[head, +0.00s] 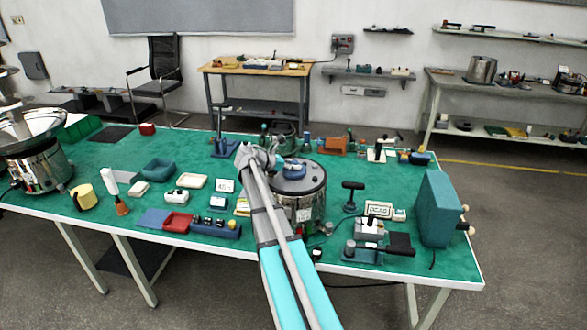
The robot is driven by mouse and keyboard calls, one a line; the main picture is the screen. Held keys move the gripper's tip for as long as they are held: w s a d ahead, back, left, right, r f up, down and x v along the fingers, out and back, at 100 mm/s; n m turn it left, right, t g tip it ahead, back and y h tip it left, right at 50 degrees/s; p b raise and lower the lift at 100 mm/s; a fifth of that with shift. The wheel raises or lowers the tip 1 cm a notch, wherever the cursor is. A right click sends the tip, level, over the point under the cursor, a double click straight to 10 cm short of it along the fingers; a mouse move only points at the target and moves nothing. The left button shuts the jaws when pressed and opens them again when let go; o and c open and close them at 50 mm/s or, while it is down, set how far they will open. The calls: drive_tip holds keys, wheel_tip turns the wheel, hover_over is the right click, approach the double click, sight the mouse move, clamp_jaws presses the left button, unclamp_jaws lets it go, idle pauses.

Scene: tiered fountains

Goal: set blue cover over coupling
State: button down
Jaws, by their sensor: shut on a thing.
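My arm reaches up from the bottom middle, and my gripper (264,158) is at its far end, just left of a round machine's dark top. The fingers are small and partly hidden by my own wrist. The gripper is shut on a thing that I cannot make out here. A small blue piece (294,167) shows on or just above the dark top of the round metal machine (308,197), right of my gripper. I cannot tell whether it is the blue cover or whether it touches my gripper. I cannot pick out the coupling for certain.
The green-topped table (330,250) carries many small items. A large teal box (438,208) stands at the right end and a metal bowl machine (38,160) at the left. Trays, including a red one (177,222), lie left of my arm. A black T-handled tool (352,195) stands right.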

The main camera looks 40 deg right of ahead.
drive_tip(key=shift+f, duration=0.1)
drive_tip(key=shift+c, duration=2.1)
unclamp_jaws()
drive_tip(key=shift+r, duration=0.2)
drive_tip(key=p+v, duration=0.4)
drive_tip(key=v, duration=0.8)
drive_tip(key=shift+p, duration=0.35)
drive_tip(key=shift+a+f, duration=0.1)
